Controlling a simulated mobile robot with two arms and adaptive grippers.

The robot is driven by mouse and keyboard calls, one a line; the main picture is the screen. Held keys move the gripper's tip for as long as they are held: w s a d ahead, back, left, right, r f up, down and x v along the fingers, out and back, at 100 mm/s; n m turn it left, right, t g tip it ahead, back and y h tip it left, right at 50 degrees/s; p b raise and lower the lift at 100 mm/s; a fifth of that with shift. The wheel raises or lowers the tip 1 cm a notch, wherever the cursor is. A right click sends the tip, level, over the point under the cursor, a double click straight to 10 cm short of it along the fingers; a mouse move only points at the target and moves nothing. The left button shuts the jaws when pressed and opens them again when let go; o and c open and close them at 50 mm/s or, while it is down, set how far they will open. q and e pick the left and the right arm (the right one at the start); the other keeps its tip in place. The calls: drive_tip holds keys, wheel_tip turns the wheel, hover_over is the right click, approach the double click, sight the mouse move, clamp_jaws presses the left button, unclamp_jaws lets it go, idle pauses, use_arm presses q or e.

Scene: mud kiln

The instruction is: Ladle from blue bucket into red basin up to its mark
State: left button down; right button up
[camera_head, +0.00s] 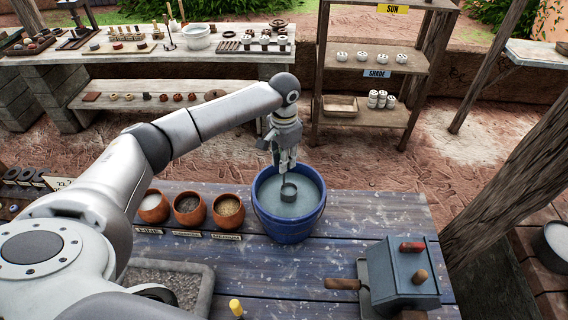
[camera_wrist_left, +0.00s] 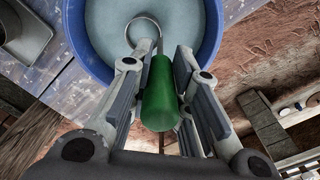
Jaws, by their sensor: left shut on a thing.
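The blue bucket (camera_head: 289,230) stands on the blue plank table and holds pale grey-blue liquid. It also fills the top of the left wrist view (camera_wrist_left: 210,40). My left gripper (camera_head: 287,166) is above the bucket, pointing down, shut on the ladle's green handle (camera_wrist_left: 160,95). The ladle's small grey cup (camera_head: 289,191) is inside the bucket's rim, at or just above the liquid; I cannot tell which. Its round rim shows in the left wrist view (camera_wrist_left: 143,31). I see no red basin in either view. My right gripper is not in view.
Three terracotta pots (camera_head: 189,209) stand left of the bucket. A grey box with knobs (camera_head: 400,275) is at the front right, and a grey gravel tray (camera_head: 208,285) at the front left. Shelves (camera_head: 375,60) stand behind. The table right of the bucket is clear.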

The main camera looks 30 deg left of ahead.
use_arm(q)
drive_tip(key=shift+r, duration=3.85)
